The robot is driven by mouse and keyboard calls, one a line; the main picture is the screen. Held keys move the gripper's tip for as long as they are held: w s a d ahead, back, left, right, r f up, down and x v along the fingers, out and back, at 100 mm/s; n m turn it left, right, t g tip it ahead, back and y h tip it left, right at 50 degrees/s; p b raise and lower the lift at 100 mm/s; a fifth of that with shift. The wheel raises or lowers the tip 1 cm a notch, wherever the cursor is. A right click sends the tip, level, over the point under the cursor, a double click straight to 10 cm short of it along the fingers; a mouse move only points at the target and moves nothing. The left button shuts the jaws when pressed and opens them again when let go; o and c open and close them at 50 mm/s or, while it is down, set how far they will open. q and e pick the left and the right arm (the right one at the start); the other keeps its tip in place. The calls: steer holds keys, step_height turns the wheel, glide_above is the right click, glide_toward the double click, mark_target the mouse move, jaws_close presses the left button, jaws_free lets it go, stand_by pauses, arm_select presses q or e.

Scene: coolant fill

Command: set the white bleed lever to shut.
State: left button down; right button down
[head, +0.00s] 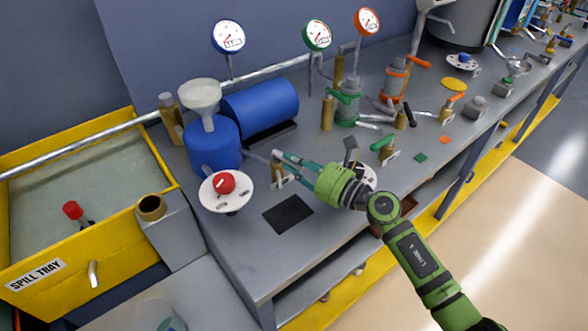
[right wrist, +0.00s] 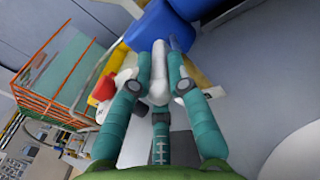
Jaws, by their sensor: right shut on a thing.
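My right gripper (head: 282,166) reaches left over the bench, beside the brass bleed valve (head: 277,169) in front of the blue tank (head: 211,146). In the right wrist view, the right gripper (right wrist: 160,68) has its teal fingers shut on a white lever (right wrist: 158,82), which lies between them. In the head view the fingers mostly hide the lever, so its exact angle is hard to tell. My left gripper is in neither view.
A white dial with a red knob (head: 224,183) stands close left of the gripper. A dark square pad (head: 288,214) lies in front. A green-handled valve (head: 384,146) stands to the right, near my forearm. The yellow spill tray (head: 60,275) is at far left.

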steer(key=c, duration=1.2)
jaws_free()
steer(key=shift+s+d, duration=0.1)
steer(key=shift+d, duration=0.05)
steer(key=v, duration=1.1)
steer(key=shift+s+d+r, duration=0.1)
steer(key=shift+s+d, duration=0.1)
steer(key=shift+d, duration=0.05)
